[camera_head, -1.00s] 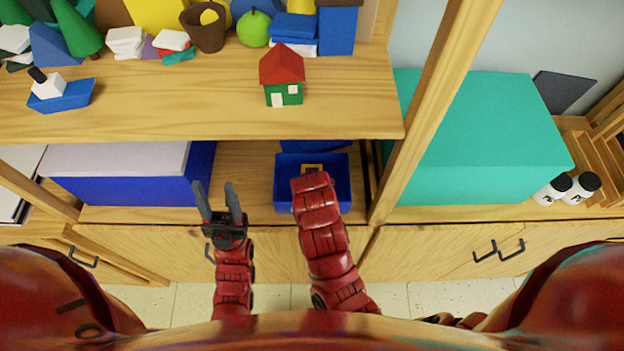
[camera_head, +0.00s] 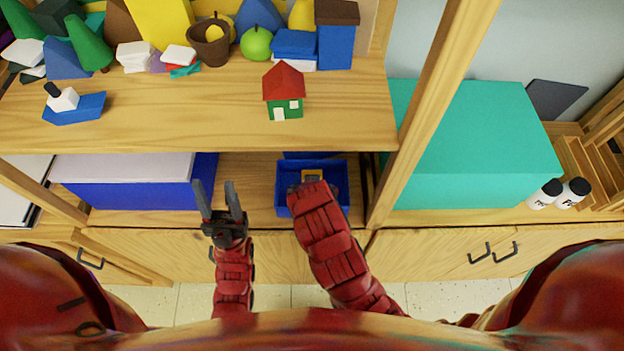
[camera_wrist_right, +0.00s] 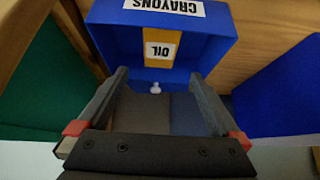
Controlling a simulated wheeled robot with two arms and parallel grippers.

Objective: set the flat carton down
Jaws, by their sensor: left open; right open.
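A blue bin (camera_head: 282,190) stands in the lower shelf opening. It also shows in the right wrist view (camera_wrist_right: 215,45), with an upside-down CRAYONS label. A flat carton (camera_wrist_right: 158,48) with a yellow band and an OIL label is in the bin; its yellow part (camera_head: 311,174) shows in the head view. The carton's outline is hard to make out. My right gripper (camera_wrist_right: 160,90) is open, its fingers apart in front of the bin; dark brown and dark blue surfaces show between them. In the head view my right arm hides it. My left gripper (camera_head: 218,197) is open and empty, left of the bin.
A large blue box with a pale top (camera_head: 125,180) lies to the left. A teal box (camera_head: 475,150) stands beyond the wooden upright on the right. Above, the shelf board (camera_head: 190,115) holds a toy house (camera_head: 284,92), a toy boat (camera_head: 75,108) and several blocks.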

